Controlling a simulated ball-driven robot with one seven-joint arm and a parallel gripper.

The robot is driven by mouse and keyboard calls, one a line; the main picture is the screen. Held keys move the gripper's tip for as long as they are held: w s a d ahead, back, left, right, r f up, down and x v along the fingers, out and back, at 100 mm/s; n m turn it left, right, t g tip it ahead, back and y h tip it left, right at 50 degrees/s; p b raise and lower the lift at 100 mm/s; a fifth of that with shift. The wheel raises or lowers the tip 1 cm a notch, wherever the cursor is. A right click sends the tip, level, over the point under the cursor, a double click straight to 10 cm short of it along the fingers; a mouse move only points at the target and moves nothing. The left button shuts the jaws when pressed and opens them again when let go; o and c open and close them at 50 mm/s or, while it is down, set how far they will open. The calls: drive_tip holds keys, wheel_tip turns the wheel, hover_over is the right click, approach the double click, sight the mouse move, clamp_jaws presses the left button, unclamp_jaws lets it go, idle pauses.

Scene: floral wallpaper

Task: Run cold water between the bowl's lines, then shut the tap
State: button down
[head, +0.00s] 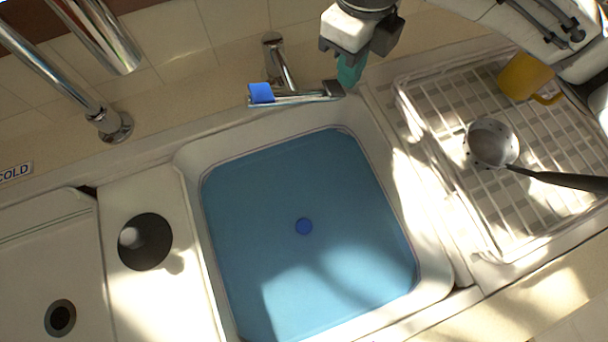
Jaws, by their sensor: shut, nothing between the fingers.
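The sink bowl (190,160) is in the middle of the head view. Its inside shows an even blue (290,180), which looks like standing water. A thin line runs round the upper wall near the blue's edge; I cannot make out a second line. A chrome tap (280,62) stands behind the bowl, with a low horizontal bar and a blue block (261,93) at its left end. No stream shows. My gripper (350,76), with teal fingers, is shut and empty above the bar's right end; contact is unclear.
A wire drying rack (440,165) at right holds a yellow mug (525,78) and a ladle or strainer (492,143). Another chrome fixture (110,122) stands at left near a COLD label (15,172). A small side basin with a dark hole (145,242) is left of the bowl.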

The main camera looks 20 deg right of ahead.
drive_tip(key=shift+d+r, duration=0.1)
drive_tip(key=shift+d, duration=0.45)
wheel_tip(320, 180, up, 7)
drive_tip(key=p, duration=0.6)
drive_tip(key=shift+r, duration=0.1)
idle(0.4)
